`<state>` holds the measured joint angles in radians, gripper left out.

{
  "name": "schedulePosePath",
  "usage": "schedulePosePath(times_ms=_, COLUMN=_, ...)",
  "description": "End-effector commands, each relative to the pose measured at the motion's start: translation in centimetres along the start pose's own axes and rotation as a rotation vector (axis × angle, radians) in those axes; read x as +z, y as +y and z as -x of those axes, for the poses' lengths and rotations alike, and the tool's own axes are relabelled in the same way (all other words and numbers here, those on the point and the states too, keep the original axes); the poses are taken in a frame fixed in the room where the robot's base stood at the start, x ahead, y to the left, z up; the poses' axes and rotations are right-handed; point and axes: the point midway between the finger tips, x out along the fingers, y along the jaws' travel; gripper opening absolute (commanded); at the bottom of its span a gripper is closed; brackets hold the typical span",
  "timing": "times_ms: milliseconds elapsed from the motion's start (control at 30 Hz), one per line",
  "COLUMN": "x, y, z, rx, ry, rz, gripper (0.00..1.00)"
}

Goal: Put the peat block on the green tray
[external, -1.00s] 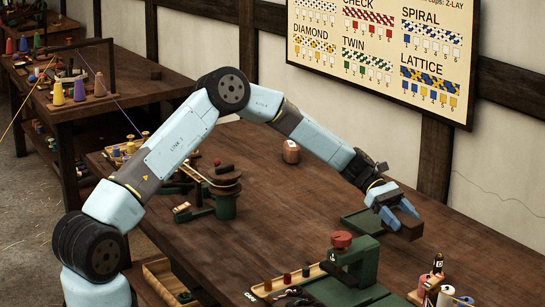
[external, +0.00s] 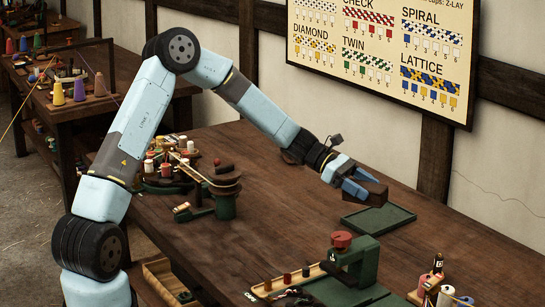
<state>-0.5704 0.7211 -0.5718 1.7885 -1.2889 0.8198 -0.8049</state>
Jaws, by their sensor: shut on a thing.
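The brown peat block (external: 373,194) is held between the blue fingers of my gripper (external: 359,189). My gripper is shut on it, and the block's front end sticks out past the fingertips. The green tray (external: 390,219) lies flat on the wooden table, with its low rim and empty floor mostly in view. The block shows just above the tray's far left edge in the picture and appears raised off the table. Its exact height is hard to tell.
A green press with a red knob (external: 341,240) stands in front of the tray. Another green device with a round top (external: 225,180) and several spools stand to the left. Bottles and spools (external: 440,285) are at the lower right. The table's middle is clear.

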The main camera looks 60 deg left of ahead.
Motion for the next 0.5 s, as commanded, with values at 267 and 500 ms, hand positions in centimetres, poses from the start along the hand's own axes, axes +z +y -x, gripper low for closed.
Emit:
schedulePosePath(times_ms=267, x=-1.9, y=4.4, z=6.1, rx=0.273, ry=0.025, rz=0.125, gripper=0.3)
schedulePosePath(times_ms=500, x=-2.9, y=6.5, z=6.4, rx=0.323, ry=0.032, rz=0.154, gripper=0.3)
